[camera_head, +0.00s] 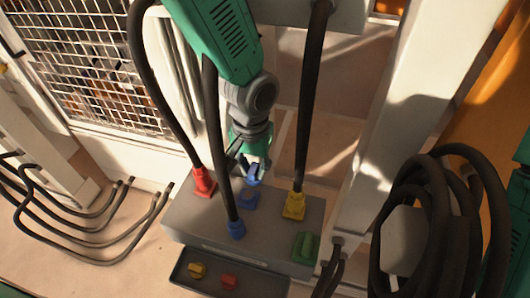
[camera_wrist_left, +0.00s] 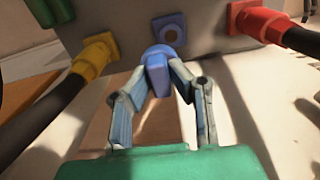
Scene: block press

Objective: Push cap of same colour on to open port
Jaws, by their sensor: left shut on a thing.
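My left gripper (camera_head: 250,168) comes down from the top behind the grey block (camera_head: 270,243). It is shut on a blue cap (camera_head: 254,181); the cap also shows between its fingers in the left wrist view (camera_wrist_left: 158,80). An open blue port (camera_head: 248,199) is on the block's top, just in front of the held cap. In the left wrist view the port (camera_wrist_left: 168,27) shows its dark hole, just beyond the cap's rounded end. Whether cap and port touch is hard to tell; they look slightly apart. My right gripper is not in view.
Cables run into the red (camera_head: 203,182), blue (camera_head: 236,230) and yellow (camera_head: 293,206) ports, close around the gripper. A green piece (camera_head: 306,246) sits at the block's right. A front tray holds a yellow cap (camera_head: 197,270) and a red cap (camera_head: 229,282). Coiled hose (camera_head: 470,220) stands right.

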